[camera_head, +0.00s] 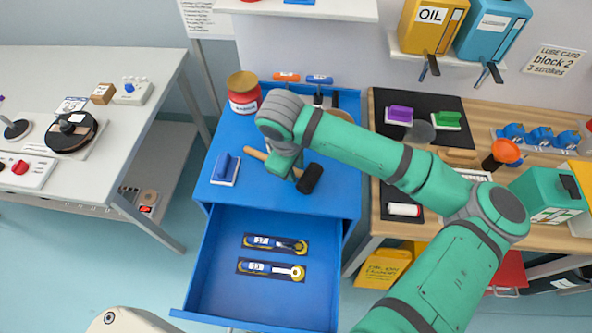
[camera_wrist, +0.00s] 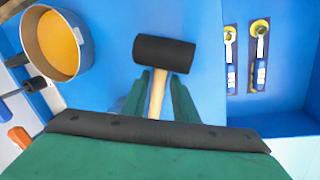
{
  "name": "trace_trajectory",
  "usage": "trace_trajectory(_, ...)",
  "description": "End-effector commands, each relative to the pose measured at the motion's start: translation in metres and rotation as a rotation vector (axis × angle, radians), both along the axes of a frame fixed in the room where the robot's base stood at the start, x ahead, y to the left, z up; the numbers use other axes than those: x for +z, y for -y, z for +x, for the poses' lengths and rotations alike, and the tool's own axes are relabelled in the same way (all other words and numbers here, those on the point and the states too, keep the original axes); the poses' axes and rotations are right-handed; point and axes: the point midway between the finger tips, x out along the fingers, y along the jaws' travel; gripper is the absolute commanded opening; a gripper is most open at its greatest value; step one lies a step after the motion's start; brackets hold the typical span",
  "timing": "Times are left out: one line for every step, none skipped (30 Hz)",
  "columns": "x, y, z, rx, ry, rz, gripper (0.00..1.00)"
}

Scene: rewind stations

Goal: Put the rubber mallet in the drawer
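The rubber mallet has a black head (camera_head: 311,178) and a pale wooden handle (camera_head: 254,154). It lies on the blue cabinet top, near the front edge above the drawer. My gripper (camera_head: 287,172) is over the handle, close behind the head. In the wrist view the two green fingers (camera_wrist: 160,90) stand on either side of the handle, with narrow gaps showing, and the black mallet head (camera_wrist: 164,53) is just beyond the fingertips. The blue drawer (camera_head: 216,285) is pulled open below; two blue-handled tools (camera_head: 270,269) lie in dark slots on its floor.
On the cabinet top are a red jar with a tan lid (camera_head: 243,93), a blue-handled block (camera_head: 226,168), and orange and blue-handled tools (camera_head: 319,80) at the back. A pan (camera_wrist: 58,43) is left in the wrist view. The drawer's front half is clear.

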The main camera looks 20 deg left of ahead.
Motion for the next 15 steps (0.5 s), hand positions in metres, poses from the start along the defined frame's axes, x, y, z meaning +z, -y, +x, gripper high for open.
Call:
trace_trajectory(-0.0016,0.0007,0.0005,-0.001,0.000,0.000,0.26)
trace_trajectory(-0.0022,0.0010,0.0006,-0.002,0.000,0.000,0.26)
trace_trajectory(-0.0024,0.0013,0.0009,-0.002,0.000,0.000,0.26)
trace_trajectory(-0.0023,0.0016,0.0010,-0.003,0.000,0.001,0.26)
trace_trajectory(-0.0022,0.0018,0.0011,-0.003,0.000,0.001,0.26)
trace_trajectory(-0.0022,0.0021,0.0011,-0.004,0.000,0.001,0.26)
trace_trajectory(-0.0021,0.0023,0.0012,-0.004,0.000,0.001,0.26)
trace_trajectory(-0.0021,0.0024,0.0012,-0.005,0.000,0.000,0.21)
trace_trajectory(-0.0020,0.0025,0.0013,-0.005,0.000,0.000,0.12)
trace_trajectory(-0.0020,0.0026,0.0013,-0.005,0.000,0.000,0.05)
trace_trajectory(-0.0019,0.0026,0.0014,-0.005,0.000,0.000,0.00)
trace_trajectory(-0.0019,0.0026,0.0014,-0.005,0.000,0.000,0.00)
trace_trajectory(-0.0019,0.0027,0.0013,-0.005,0.000,0.000,0.00)
trace_trajectory(-0.0017,0.0027,0.0015,-0.005,0.000,0.001,0.00)
trace_trajectory(-0.0016,0.0027,0.0015,-0.005,0.000,0.001,0.00)
